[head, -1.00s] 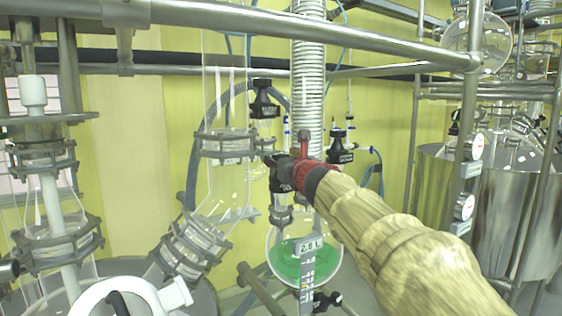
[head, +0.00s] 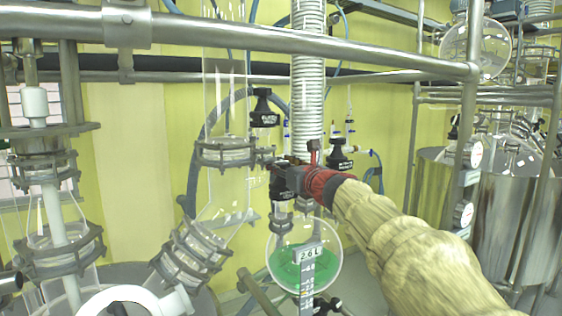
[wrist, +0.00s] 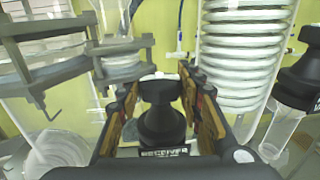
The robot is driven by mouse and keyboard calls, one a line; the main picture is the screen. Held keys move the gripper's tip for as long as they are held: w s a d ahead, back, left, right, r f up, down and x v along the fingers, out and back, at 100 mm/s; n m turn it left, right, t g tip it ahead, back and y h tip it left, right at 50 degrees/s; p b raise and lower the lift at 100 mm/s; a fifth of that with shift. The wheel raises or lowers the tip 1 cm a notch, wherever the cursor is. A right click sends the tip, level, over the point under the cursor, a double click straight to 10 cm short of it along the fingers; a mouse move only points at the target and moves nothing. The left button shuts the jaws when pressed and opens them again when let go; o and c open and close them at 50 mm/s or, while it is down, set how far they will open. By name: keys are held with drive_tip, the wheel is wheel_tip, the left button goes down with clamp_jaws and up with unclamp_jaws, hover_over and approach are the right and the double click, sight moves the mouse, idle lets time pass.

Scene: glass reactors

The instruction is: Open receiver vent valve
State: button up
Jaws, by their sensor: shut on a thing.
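The receiver vent valve's black knob (wrist: 160,122) is in the middle of the wrist view, with a partly covered white label at its base. My gripper (wrist: 160,92) is shut on this knob, one finger on each side. In the head view my gripper (head: 288,178) reaches in from the right, beside the glass column and above the round receiver flask (head: 282,262), which holds green liquid. There my gripper largely hides the held knob, and I cannot tell the valve's turn position.
Similar black valves stand at the upper left (head: 265,108) and right (head: 340,153) of my gripper. A coiled condenser (head: 307,80) rises just behind. Steel rails (head: 300,42) cross above. A glass column with metal clamps (head: 225,152) is at left.

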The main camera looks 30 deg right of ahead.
drive_tip(key=n+y+p, duration=0.1)
drive_tip(key=y, duration=0.1)
drive_tip(key=n+y+p, duration=0.1)
drive_tip(key=y+p, duration=0.1)
drive_tip(key=shift+d+r+n+y, duration=0.15)
drive_tip(key=shift+n+y, duration=0.15)
drive_tip(key=shift+n, duration=0.1)
drive_tip(key=n+g+y+p, duration=0.1)
drive_tip(key=n+y+p, duration=0.1)
drive_tip(key=n+g+y+p, duration=0.1)
drive_tip(key=y+p, duration=0.1)
drive_tip(key=y, duration=0.1)
drive_tip(key=shift+n+g+p, duration=0.3)
drive_tip(key=shift+n, duration=0.1)
drive_tip(key=o, duration=0.9)
drive_tip(key=shift+a, duration=0.2)
drive_tip(key=shift+o, duration=0.3)
